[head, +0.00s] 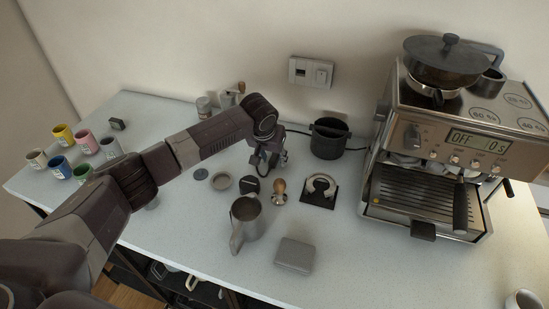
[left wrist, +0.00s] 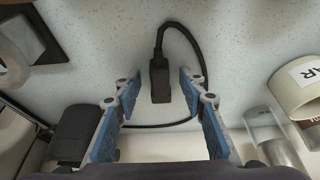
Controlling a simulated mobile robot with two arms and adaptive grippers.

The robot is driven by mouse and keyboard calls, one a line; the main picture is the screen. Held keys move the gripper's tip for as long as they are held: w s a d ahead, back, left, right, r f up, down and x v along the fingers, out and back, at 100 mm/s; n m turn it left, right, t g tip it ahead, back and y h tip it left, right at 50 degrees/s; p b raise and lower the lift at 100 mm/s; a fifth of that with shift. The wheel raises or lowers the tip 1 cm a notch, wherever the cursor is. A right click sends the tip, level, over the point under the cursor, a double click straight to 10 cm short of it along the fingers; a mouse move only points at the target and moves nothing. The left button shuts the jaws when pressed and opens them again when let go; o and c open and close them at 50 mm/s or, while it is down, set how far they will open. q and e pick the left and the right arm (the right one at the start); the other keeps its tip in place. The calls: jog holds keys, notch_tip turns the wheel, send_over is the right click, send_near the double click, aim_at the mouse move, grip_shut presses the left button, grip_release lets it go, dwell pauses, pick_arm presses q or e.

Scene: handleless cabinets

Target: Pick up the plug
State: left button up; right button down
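The black plug (left wrist: 160,82) lies on the speckled white counter in the left wrist view, its cable looping from its far end around to the right and back. My left gripper (left wrist: 160,95) is open, with a blue-padded finger on each side of the plug and gaps between. I cannot tell the remaining height to it. In the head view my left gripper (head: 264,164) points down near the back of the counter, and the plug is hidden there. My right gripper is not in view.
A wall socket (head: 311,72) is on the wall behind. A black knock bin (head: 328,139) and an espresso machine (head: 440,150) stand to the right. A steel pitcher (head: 246,222), a tamper (head: 279,192) and a grey box (head: 294,255) are in front. Coloured mugs stand far left.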

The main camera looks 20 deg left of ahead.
pick_arm(q)
jog(key=shift+c, duration=0.6)
grip_shut()
jog(key=shift+r, duration=0.15)
